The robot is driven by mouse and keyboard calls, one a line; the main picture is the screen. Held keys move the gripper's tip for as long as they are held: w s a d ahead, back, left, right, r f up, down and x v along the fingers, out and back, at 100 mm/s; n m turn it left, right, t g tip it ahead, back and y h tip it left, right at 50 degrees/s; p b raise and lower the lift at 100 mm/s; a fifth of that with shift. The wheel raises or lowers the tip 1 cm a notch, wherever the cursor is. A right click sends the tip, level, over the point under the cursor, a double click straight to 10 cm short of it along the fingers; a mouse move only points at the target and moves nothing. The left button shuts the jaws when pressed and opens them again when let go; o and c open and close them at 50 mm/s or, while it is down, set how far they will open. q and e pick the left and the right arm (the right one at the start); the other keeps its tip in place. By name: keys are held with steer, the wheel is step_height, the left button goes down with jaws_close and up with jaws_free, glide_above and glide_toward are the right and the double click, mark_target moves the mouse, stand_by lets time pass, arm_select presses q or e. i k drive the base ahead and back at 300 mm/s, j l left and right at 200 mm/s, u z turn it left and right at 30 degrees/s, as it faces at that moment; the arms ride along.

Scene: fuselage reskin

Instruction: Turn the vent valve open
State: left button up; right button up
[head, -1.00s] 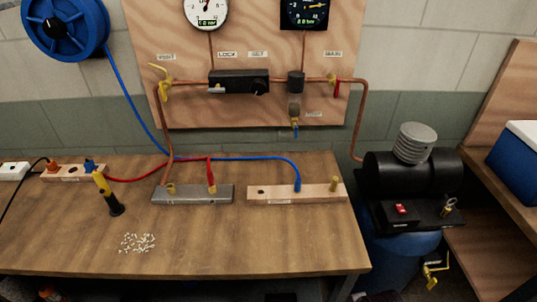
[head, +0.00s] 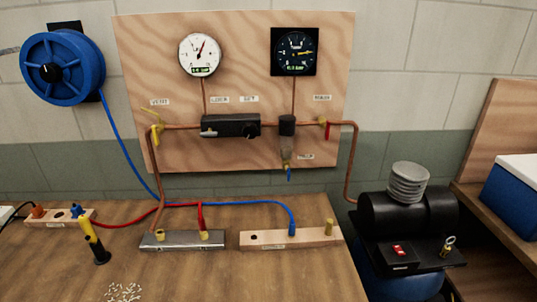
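The vent valve (head: 156,130) is a small yellow-handled valve on the copper pipe at the left side of the plywood panel (head: 235,85). A small label (head: 159,102) that appears to read VENT is just above it. Its handle looks slanted up and to the left of the pipe, but it is too small to tell the valve's exact position. Neither of my grippers is in view, and nothing touches the valve.
A white gauge (head: 200,54) and a black gauge (head: 295,52) hang above a black regulator block (head: 231,126). A red-handled main valve (head: 325,129) is at right. A blue hose reel (head: 62,68) hangs at left. A black compressor (head: 410,212) stands beside the bench (head: 195,275).

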mark_target(156, 133)
steer(key=j, duration=0.65)
steer(key=i+j+u, duration=0.1)
steer(key=j, duration=0.55)
